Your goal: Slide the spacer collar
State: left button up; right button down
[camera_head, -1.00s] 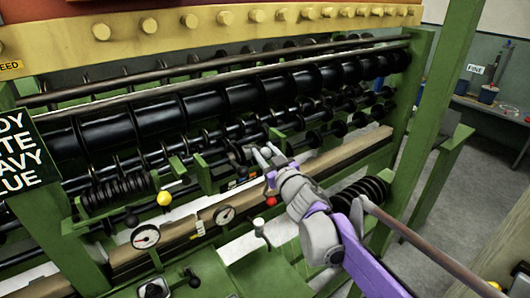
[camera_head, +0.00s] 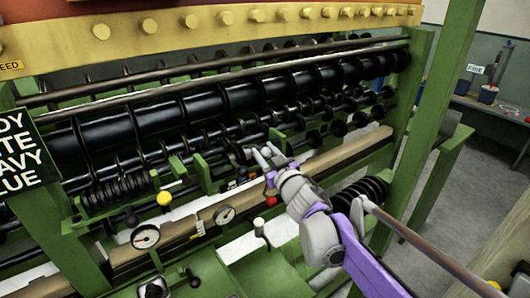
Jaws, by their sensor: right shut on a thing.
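My right gripper (camera_head: 262,153) reaches into the green loom-like machine from the lower right, on a grey and purple arm. Its pale fingers are shut around a small dark piece on a thin shaft, which seems to be the spacer collar. The fingers and shadow hide most of it, and its outline is too small to make out. The shaft (camera_head: 222,134) runs from lower left to upper right and carries several black discs. My left gripper is not in view.
A thick black roller (camera_head: 200,107) lies above and behind the shaft. A green bracket (camera_head: 203,172) stands just left of the gripper. A green post (camera_head: 436,110) bounds the right.

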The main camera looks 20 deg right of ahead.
jog(key=w+d+b, duration=0.2)
jog(key=d, duration=0.4)
jog(key=shift+w+d+b, duration=0.2)
jog(key=shift+d+b, duration=0.1)
jog(key=shift+d, duration=0.1)
jog(key=shift+c, duration=2.4)
grip_release()
jog(key=s+d, duration=0.1)
jog(key=s, duration=0.9)
jog(key=shift+s+d, duration=0.3)
jog(key=shift+s, duration=0.05)
